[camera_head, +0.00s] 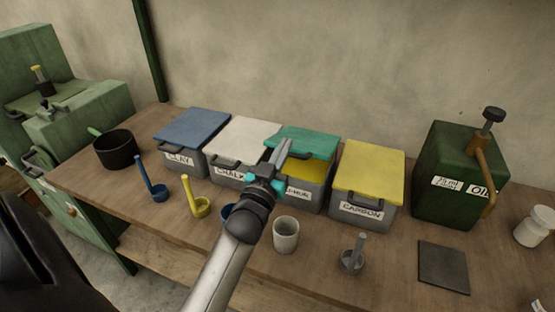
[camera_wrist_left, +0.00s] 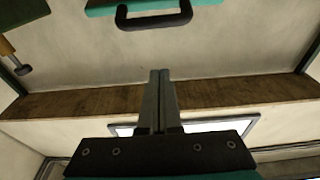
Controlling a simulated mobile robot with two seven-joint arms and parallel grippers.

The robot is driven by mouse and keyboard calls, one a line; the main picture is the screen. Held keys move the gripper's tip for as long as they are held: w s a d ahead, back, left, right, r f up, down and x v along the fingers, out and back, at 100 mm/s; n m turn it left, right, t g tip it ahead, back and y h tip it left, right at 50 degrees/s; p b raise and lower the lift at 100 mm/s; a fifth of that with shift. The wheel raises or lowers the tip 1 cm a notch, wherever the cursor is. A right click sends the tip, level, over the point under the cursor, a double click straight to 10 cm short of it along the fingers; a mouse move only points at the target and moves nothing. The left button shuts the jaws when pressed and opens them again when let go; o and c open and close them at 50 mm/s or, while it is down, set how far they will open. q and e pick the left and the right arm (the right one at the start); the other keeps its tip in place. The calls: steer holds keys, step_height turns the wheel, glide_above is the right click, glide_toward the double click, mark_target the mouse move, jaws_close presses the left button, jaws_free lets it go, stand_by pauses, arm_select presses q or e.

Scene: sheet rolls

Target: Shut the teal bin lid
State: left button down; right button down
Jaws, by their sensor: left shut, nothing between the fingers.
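The teal lid (camera_head: 303,141) sits raised at the back of a grey bin (camera_head: 312,197), and yellow contents (camera_head: 307,169) show in the gap below it. The bin's label is partly hidden by my arm. My left gripper (camera_head: 281,150) is shut and empty, in front of the lid's left part in the picture; I cannot tell whether it touches. In the left wrist view the shut fingers (camera_wrist_left: 161,73) point toward the lid's dark handle (camera_wrist_left: 153,20), with a visible gap between them in the picture. My right gripper is out of view.
Shut bins with blue (camera_head: 192,127), white (camera_head: 243,136) and yellow (camera_head: 370,168) lids flank the teal one. A green oil can (camera_head: 446,160) stands right. A cup (camera_head: 285,234) and several scoops, including a yellow one (camera_head: 198,206), stand in front. A black pot (camera_head: 115,150) is left.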

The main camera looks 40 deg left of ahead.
arm_select(q)
steer(key=shift+w+a+f+b, duration=0.15)
steer(key=shift+w+f+b, duration=0.15)
steer(key=shift+w+f, duration=0.45)
steer(key=shift+w+a+f+b, duration=0.15)
steer(key=shift+w+f+b, duration=0.25)
steer(key=shift+f, duration=0.55)
